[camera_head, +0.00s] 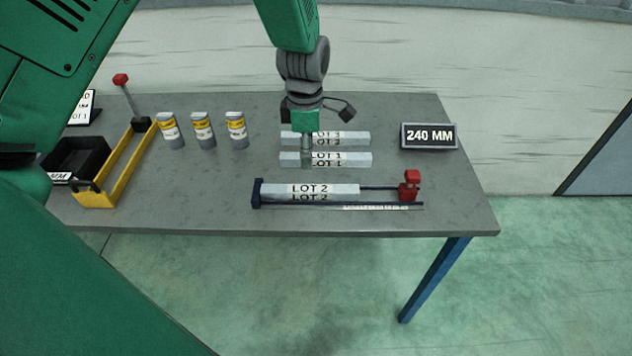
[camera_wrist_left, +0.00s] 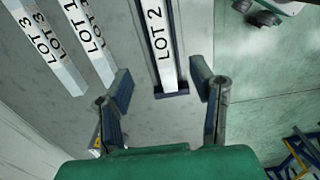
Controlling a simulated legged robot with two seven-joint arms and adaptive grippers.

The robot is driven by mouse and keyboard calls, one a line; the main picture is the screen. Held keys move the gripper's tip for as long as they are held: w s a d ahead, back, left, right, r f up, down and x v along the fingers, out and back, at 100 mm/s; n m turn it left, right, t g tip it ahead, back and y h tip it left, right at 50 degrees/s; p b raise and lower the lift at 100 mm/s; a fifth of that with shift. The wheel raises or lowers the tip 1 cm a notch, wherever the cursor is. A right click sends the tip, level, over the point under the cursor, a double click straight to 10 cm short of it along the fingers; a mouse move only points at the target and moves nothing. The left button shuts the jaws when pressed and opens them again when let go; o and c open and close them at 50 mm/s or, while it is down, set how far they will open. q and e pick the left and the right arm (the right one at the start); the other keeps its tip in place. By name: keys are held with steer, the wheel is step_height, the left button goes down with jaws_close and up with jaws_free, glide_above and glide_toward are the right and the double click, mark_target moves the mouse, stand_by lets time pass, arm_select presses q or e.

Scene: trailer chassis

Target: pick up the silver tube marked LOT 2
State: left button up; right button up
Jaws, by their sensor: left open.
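The silver tube marked LOT 2 (camera_head: 323,190) lies lengthwise in a dark measuring fixture (camera_head: 257,194) near the table's front edge. In the left wrist view the LOT 2 tube (camera_wrist_left: 158,40) points down between the finger lines, its near end at the fixture's dark end block (camera_wrist_left: 171,95). My left gripper (camera_head: 306,152) is open and empty; in the head view it overlaps the tubes marked LOT 1 (camera_head: 345,160) and LOT 3 (camera_head: 350,138). Its spread fingers (camera_wrist_left: 163,88) show on either side of the fixture's end. No contact with the tube is visible. My right gripper is not in view.
The fixture has a red block (camera_head: 410,185) at its right end. Three labelled cans (camera_head: 203,131) stand left of the tubes. A yellow-edged fixture (camera_head: 97,196) and black tray lie further left. A 240 MM sign (camera_head: 429,136) stands right. The table's right front is bare.

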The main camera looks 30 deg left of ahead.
mark_target(312, 188)
arm_select(q)
steer(key=f, duration=0.1)
steer(key=s+f, duration=0.1)
steer(key=f, duration=0.1)
steer(key=shift+d+f, duration=0.1)
steer(key=shift+f, duration=0.1)
steer(key=f, duration=0.3)
steer(key=shift+w+d, duration=0.3)
steer(key=shift+d, duration=0.1)
steer(key=shift+w+d+f, duration=0.2)
steer(key=shift+f, duration=0.25)
steer(key=shift+f+p, duration=0.3)
steer(key=shift+p, duration=0.05)
steer(key=f, duration=0.1)
steer(key=a+f, duration=0.1)
steer(key=f, duration=0.1)
steer(key=f+p, duration=0.1)
steer(key=shift+w+a+f, duration=0.25)
steer(key=shift+a+f, duration=0.05)
steer(key=shift+f, duration=0.05)
steer(key=shift+s+d+r, duration=0.1)
steer(key=shift+d, duration=0.1)
steer(key=shift+d+r, duration=0.1)
steer(key=shift+d, duration=0.15)
jaws_close()
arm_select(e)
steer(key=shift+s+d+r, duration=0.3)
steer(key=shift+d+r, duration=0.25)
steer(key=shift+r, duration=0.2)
